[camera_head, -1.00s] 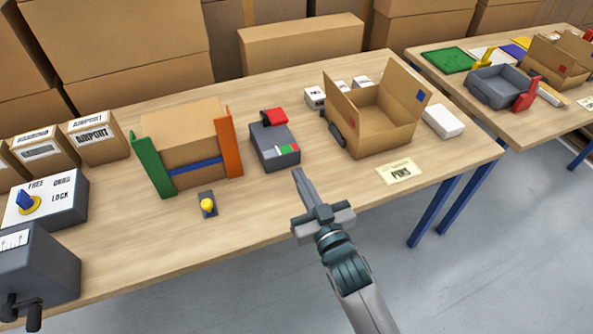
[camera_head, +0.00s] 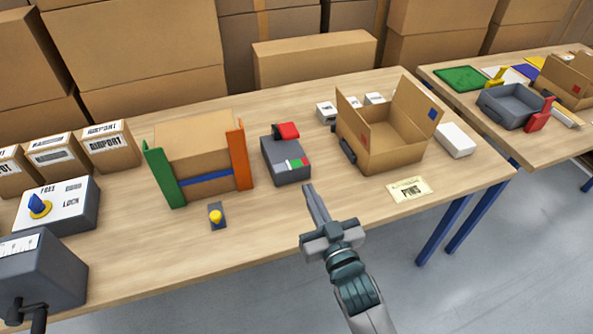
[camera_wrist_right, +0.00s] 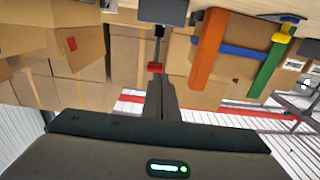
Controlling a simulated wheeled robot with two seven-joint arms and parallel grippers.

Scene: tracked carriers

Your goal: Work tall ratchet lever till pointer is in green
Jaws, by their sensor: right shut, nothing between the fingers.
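A dark grey box (camera_head: 287,168) stands on the table, with a red-ended lever (camera_head: 287,131) at its back. A small gauge strip (camera_head: 297,163) with white, green and red parts lies on its near top edge. I cannot make out its pointer. In the right wrist view, which looks inverted, the lever shows as a dark stem with a red end (camera_wrist_right: 155,67). My right gripper (camera_head: 311,193) is shut and empty, in front of the grey box and apart from it. Its closed fingers also show in the right wrist view (camera_wrist_right: 161,95). My left gripper is out of view.
Left of the grey box, a carton (camera_head: 195,152) sits between a green post (camera_head: 163,175) and an orange post (camera_head: 240,160). A small yellow knob (camera_head: 216,216) stands in front. An open carton (camera_head: 385,150) is at the right. The table's front middle is clear.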

